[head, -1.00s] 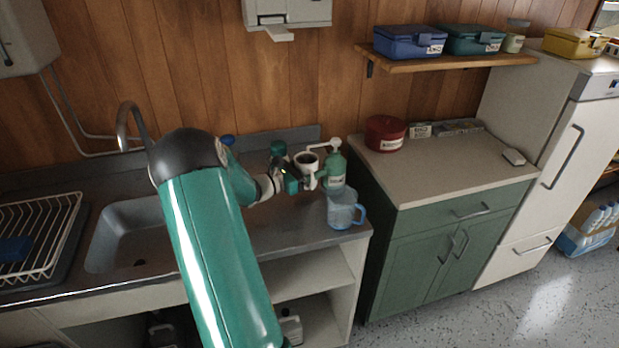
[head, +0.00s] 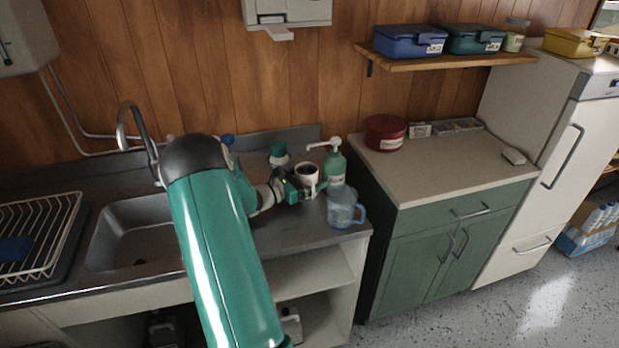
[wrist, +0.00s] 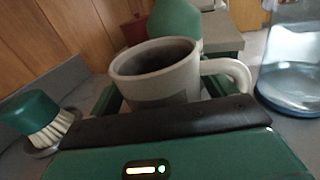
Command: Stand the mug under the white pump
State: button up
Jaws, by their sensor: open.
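The pale mug (head: 307,171), dark inside, appears upright on the steel counter. In the wrist view the mug (wrist: 158,82) stands between my fingers, its handle pointing right. The green bottle (head: 335,168) with the white pump (head: 322,144) stands just behind and to the right of it. In the head view the spout's tip shows above the mug's rim; exact alignment in depth is unclear. My gripper (head: 298,190) is open and low around the mug's lower part. In the wrist view the bottle (wrist: 175,22) shows behind the mug, its pump out of frame.
A clear blue-handled jug (head: 342,208) stands close by at the counter's right front. A green-topped brush (head: 278,150) stands left of the mug. The sink (head: 135,235) and dish rack (head: 40,235) lie further left. The counter in front of the gripper is clear.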

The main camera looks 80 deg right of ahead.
jog(key=shift+r, duration=0.2)
jog(key=v, duration=1.2)
jog(key=shift+w+a+r, duration=0.1)
jog(key=w+a+r+m+t+y, duration=0.2)
jog(key=w+a+r+t, duration=0.1)
jog(key=a, duration=0.6)
jog(key=w+a+r+m+t+y, duration=0.3)
jog(key=a+r, duration=0.1)
jog(key=a, duration=0.5)
jog(key=w+a+r+m+t+y, duration=0.2)
jog(key=w+a+r+t, duration=0.1)
jog(key=a, duration=0.6)
jog(key=s+a+r+m+t+y, duration=0.1)
jog(key=a+r+t+y, duration=0.1)
jog(key=a, duration=0.7)
jog(key=a+r+t+y, duration=0.2)
jog(key=a+t, duration=0.1)
jog(key=a, duration=0.6)
jog(key=s+a+r+m+t+y, duration=0.1)
jog(key=a+r+t+y, duration=0.1)
jog(key=a, duration=0.7)
jog(key=shift+s+a+r+m+t+y, duration=0.15)
jog(key=shift+s+r+m+t+y, duration=0.2)
jog(key=shift+t, duration=0.35)
